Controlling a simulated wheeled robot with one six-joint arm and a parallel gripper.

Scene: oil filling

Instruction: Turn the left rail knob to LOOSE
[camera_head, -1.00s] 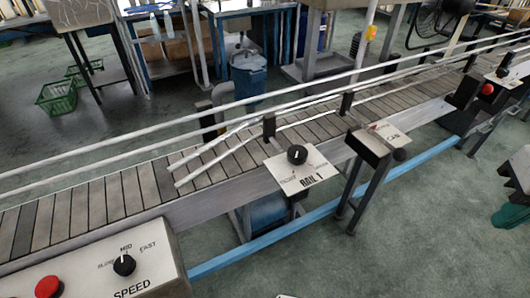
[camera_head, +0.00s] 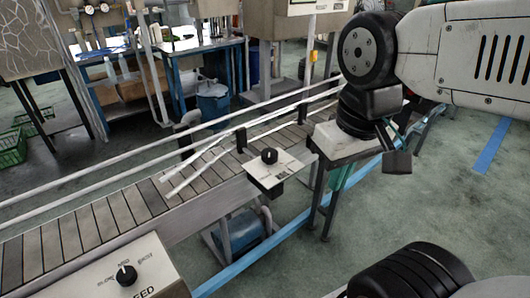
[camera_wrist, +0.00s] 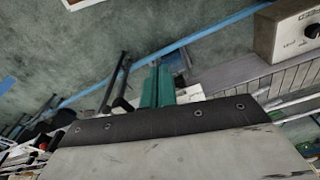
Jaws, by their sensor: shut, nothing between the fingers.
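The rail knob (camera_head: 269,155) is black and round and sits on a pale plate (camera_head: 281,171) at the conveyor's near side. The plate's lettering is too small to read now; it read RAIL 1 earlier. The knob's exact pointer direction is unclear now. My gripper (camera_head: 397,161) hangs from my arm at the upper right, to the right of the knob and apart from it. It is shut and holds nothing. Its fingertips are hard to make out. I cannot make out the rail knob in the wrist view, where a grey body with a dark bolted edge fills the foreground.
A speed box (camera_head: 105,272) with a black knob stands front left; it also shows in the wrist view (camera_wrist: 283,35). The conveyor (camera_head: 95,222) runs diagonally, with white guide rails (camera_head: 150,165) along it. A stand (camera_head: 340,142) is partly behind my arm. Open floor lies front right.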

